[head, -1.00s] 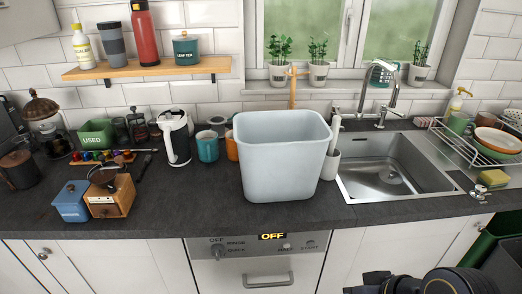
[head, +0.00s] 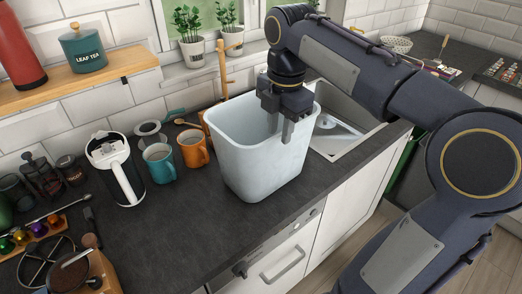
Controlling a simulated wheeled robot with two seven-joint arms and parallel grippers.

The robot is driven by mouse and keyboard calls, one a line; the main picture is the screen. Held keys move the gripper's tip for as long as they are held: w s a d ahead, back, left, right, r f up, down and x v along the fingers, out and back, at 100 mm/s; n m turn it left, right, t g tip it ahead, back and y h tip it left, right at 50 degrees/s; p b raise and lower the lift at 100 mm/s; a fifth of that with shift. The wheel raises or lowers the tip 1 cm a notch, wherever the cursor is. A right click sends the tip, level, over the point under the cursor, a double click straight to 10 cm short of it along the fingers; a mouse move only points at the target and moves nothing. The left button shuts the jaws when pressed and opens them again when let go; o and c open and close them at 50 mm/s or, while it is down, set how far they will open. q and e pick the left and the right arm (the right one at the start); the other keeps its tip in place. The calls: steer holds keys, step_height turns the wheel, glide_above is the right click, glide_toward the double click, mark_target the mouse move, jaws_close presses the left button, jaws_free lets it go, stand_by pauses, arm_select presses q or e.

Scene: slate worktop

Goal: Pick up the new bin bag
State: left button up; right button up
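No bin bag can be made out in the head view. A pale grey-blue bin (head: 255,172) stands upright on the slate worktop, with its open top facing up. My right gripper (head: 280,131) points down at the bin's right-hand rim. Its two fingers are apart, one inside the opening and one in front of the outer wall, with the rim between them. I cannot tell whether they touch the wall. Most of the bin's inside is hidden by its near wall and my gripper. My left gripper is out of view.
The worktop in front of the mugs is clear.

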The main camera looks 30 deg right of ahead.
mark_target(276, 156)
steer(key=f, duration=0.4)
steer(key=w+f, duration=0.1)
steer(key=f, duration=0.2)
steer(key=shift+d, duration=0.1)
steer(key=shift+c, duration=0.2)
jaws_close()
